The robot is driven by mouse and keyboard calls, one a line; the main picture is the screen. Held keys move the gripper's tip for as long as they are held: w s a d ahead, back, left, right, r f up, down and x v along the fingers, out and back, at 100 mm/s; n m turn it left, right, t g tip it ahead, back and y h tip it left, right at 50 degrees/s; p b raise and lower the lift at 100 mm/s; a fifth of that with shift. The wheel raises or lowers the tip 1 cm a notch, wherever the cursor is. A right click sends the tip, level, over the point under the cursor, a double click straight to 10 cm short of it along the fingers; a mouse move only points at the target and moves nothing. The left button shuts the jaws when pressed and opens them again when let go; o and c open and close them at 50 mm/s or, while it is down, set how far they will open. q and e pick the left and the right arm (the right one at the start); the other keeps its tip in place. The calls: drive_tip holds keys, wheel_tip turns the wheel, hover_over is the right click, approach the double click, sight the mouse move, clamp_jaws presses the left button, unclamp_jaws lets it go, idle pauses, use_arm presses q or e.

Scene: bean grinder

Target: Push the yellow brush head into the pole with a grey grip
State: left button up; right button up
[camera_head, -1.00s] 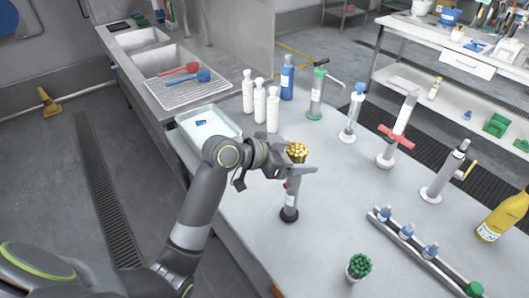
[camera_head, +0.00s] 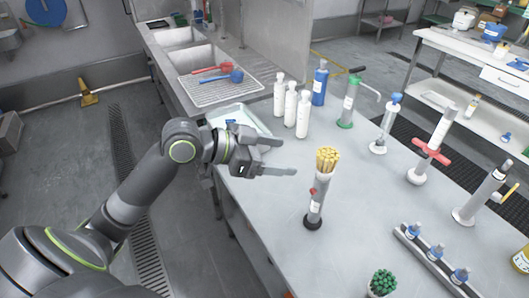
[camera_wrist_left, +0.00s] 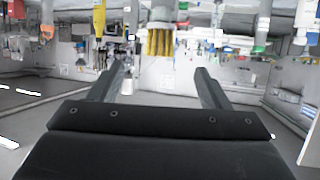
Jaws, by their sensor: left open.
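The yellow brush head (camera_head: 327,160) has its bristles up and sits at the top of an upright pole with a grey grip (camera_head: 315,207), which has a red part and a black foot on the table. How deep the brush head sits cannot be told. My left gripper (camera_head: 288,157) is open and empty, left of the brush head and apart from it, its fingers pointing towards it. In the left wrist view, which looks upside down, the brush head (camera_wrist_left: 158,43) shows beyond and between the spread fingertips (camera_wrist_left: 158,69). My right gripper is not in view.
White bottles (camera_head: 290,105) and a blue bottle (camera_head: 320,84) stand behind. A green-based stand (camera_head: 347,107) and other tools are to the right. A green brush (camera_head: 382,281) and a rack (camera_head: 430,258) are at front right. A white tray (camera_head: 262,122) lies behind my gripper.

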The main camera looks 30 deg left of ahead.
use_arm(q)
drive_tip(key=shift+v, duration=1.35)
